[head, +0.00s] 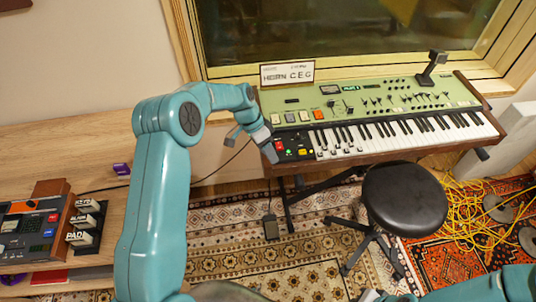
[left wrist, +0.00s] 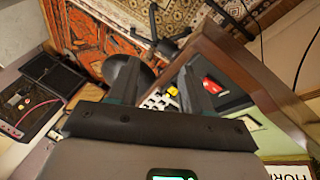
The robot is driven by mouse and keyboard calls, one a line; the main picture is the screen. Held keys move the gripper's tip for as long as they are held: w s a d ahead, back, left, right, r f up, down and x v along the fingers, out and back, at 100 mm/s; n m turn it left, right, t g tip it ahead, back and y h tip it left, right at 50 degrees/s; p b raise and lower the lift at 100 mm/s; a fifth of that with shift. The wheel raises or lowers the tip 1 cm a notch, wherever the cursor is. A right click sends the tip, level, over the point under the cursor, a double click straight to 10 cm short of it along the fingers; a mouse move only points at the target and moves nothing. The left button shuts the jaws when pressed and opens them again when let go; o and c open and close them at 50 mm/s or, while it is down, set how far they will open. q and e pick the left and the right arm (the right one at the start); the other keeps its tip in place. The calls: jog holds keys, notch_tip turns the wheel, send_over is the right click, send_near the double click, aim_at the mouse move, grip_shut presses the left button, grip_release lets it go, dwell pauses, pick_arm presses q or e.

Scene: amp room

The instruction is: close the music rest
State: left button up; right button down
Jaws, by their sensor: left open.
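The green-panelled keyboard (head: 375,115) stands below the window. A white card lettered "HORN CEG" (head: 287,74) stands upright at its back left; whether it rests on the music rest I cannot tell. No separate music rest shows clearly. My left gripper (head: 250,136) is open and empty over the keyboard's left end, near the buttons. In the left wrist view its two fingers (left wrist: 158,88) are apart, with white keys and a red button beyond them. The brown wooden end (left wrist: 235,75) of the keyboard crosses beside the fingers. My right gripper is not seen.
A black round stool (head: 405,196) stands in front of the keyboard. Yellow cable (head: 465,215) lies on the rug at right. A lamp-like black stand (head: 432,68) is on the keyboard's back right. A wooden desk (head: 85,135) with a device (head: 35,222) is at left.

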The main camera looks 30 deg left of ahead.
pick_arm(q)
jog(key=shift+d+f, duration=0.1)
jog(key=shift+f, duration=0.05)
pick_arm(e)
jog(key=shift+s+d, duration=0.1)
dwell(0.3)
pick_arm(q)
jog(key=s+d+f+n, duration=0.4)
jog(key=s+d+f, duration=0.4)
jog(key=s+f, duration=0.15)
jog(key=s+d+f+n, duration=0.1)
jog(key=s+d+n, duration=0.1)
jog(key=s, duration=0.7)
jog(key=s+d+f+n, duration=0.1)
jog(key=s+d+n, duration=0.1)
jog(key=s+d, duration=0.3)
jog(key=s, duration=0.4)
jog(key=shift+s+f+n+y, duration=0.2)
jog(key=shift+s+n+y, duration=0.05)
jog(key=shift+n+y, duration=0.15)
jog(key=shift+c, duration=0.6)
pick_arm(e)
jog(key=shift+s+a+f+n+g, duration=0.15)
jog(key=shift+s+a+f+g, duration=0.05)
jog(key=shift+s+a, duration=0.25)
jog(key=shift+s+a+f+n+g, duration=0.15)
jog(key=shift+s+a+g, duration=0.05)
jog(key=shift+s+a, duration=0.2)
